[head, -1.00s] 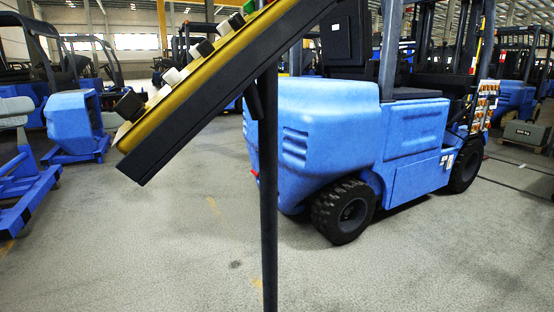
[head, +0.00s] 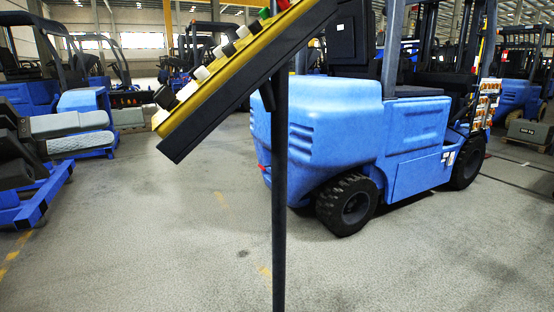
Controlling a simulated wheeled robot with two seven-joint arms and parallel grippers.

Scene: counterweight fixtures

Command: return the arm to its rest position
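My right arm and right gripper are not in view.
A tilted yellow and black control panel (head: 240,75) with buttons stands close in front on a dark pole (head: 279,210). Behind it is a blue forklift (head: 330,130). Open concrete floor (head: 150,240) lies left of the pole.

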